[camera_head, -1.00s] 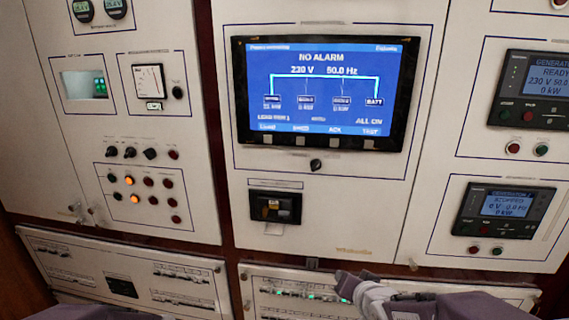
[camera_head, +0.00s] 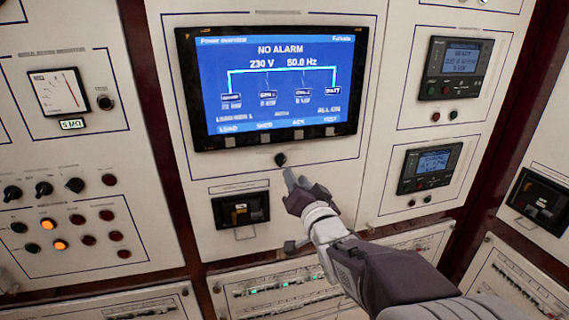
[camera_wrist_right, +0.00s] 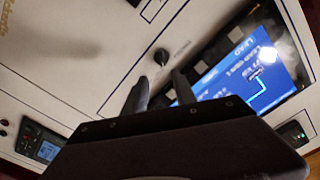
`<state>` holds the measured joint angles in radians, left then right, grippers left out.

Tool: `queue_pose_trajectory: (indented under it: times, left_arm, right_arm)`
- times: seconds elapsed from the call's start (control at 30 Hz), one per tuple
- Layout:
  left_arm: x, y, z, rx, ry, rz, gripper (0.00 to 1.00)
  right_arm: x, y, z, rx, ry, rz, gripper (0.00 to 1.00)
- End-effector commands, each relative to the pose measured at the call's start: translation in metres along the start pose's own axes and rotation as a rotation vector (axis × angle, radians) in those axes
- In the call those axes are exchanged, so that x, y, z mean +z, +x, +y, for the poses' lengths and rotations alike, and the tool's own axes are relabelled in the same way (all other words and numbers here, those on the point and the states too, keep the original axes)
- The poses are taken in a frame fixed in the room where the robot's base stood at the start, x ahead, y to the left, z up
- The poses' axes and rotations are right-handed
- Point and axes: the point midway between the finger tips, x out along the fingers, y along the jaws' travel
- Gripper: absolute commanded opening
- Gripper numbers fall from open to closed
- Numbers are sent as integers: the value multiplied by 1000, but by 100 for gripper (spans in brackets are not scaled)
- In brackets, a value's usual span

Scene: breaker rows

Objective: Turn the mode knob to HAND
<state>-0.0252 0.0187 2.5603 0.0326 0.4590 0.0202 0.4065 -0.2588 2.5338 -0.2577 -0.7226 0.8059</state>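A small black knob (camera_head: 280,159) sits on the white panel just below the large blue screen. I cannot read a label that marks it as the mode knob or shows its setting. My right gripper (camera_head: 291,181) is just below and slightly right of it in the head view. The right wrist view shows the same knob (camera_wrist_right: 162,56) beyond the fingertips, with a gap between knob and fingers. The fingers of my right gripper (camera_wrist_right: 159,88) are apart with nothing between them. My left gripper is not in view.
The blue screen (camera_head: 275,85) reads NO ALARM. A black breaker (camera_head: 241,209) sits below the knob, left of my right gripper. Several black knobs, such as one turned aslant (camera_head: 75,185), and lamps are on the left panel. Two small controllers (camera_head: 452,68) (camera_head: 430,166) are at right.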

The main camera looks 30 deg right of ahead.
Motion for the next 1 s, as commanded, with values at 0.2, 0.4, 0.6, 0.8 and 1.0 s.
queue_pose_trajectory:
  times: [0.2, 0.4, 0.6, 0.8, 1.0]
  left_arm:
    - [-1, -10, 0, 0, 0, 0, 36]
    - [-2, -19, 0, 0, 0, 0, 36]
    - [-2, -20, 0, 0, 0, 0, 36]
    - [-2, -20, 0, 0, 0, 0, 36]
    - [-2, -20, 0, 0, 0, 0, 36]
  right_arm:
    - [0, 43, -1, 1, 2, -5, 33]
    - [0, 76, -1, 1, 1, -3, 33]
    - [1, 86, 0, 0, 0, -2, 33]
    - [1, 85, 0, 0, 0, -2, 24]
    - [1, 85, 0, 0, 0, -2, 0]
